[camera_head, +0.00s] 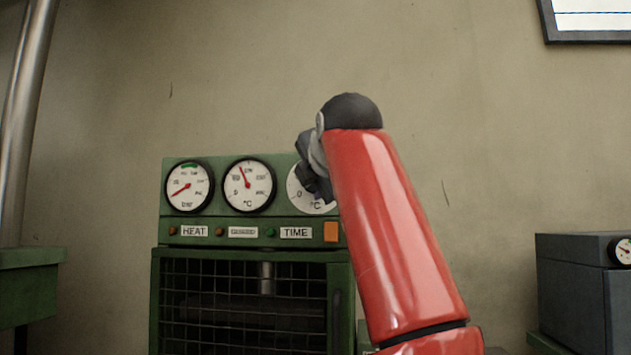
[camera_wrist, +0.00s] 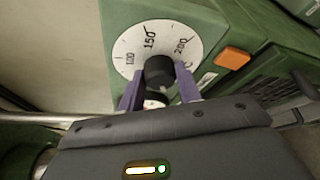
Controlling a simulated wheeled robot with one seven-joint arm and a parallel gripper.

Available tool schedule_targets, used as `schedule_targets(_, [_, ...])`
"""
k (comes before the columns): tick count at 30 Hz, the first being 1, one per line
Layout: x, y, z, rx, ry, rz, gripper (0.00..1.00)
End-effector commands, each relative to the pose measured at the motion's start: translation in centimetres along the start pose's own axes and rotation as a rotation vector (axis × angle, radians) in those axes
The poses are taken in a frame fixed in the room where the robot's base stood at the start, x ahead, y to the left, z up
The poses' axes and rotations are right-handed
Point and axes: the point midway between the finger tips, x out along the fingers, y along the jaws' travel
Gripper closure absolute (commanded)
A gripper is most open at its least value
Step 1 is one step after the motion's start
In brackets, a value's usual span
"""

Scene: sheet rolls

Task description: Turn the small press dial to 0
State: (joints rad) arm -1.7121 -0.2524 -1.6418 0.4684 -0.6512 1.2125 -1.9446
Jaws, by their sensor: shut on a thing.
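The green press (camera_head: 255,232) stands against the wall, with a white dial (camera_head: 298,185) at the right of its panel, partly hidden behind my gripper (camera_head: 312,170). In the wrist view the same white dial (camera_wrist: 128,43) shows marks reading about 100, 150 and 200. Its black knob (camera_wrist: 159,70) sits between the purple fingers of my gripper (camera_wrist: 157,88), which is shut on it. The lower part of the dial is hidden by the fingers, and I cannot tell which mark the knob points to.
Two round gauges, one left (camera_head: 188,187) and one middle (camera_head: 248,186), sit beside the dial. An orange button (camera_head: 331,232) is just below it, also in the wrist view (camera_wrist: 233,58). A grey box (camera_head: 575,290) with a small dial (camera_head: 622,251) stands far right.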

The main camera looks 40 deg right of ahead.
Motion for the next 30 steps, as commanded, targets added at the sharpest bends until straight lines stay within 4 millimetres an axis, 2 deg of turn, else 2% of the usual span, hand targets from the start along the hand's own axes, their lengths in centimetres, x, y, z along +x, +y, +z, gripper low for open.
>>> schedule_targets(11, [0.1,-0.1,0.0,-0.004,0.000,-0.005,0.89])
schedule_targets(12, [0.1,-0.1,0.0,-0.004,0.000,-0.005,0.65])
schedule_targets(17, [0.1,-0.1,0.0,-0.004,0.000,-0.004,0.44])
schedule_targets(26, [-0.1,-0.1,0.0,-0.003,0.000,-0.002,0.44])
schedule_targets(30, [-1.1,-0.1,0.1,-0.002,-0.003,-0.002,0.44])
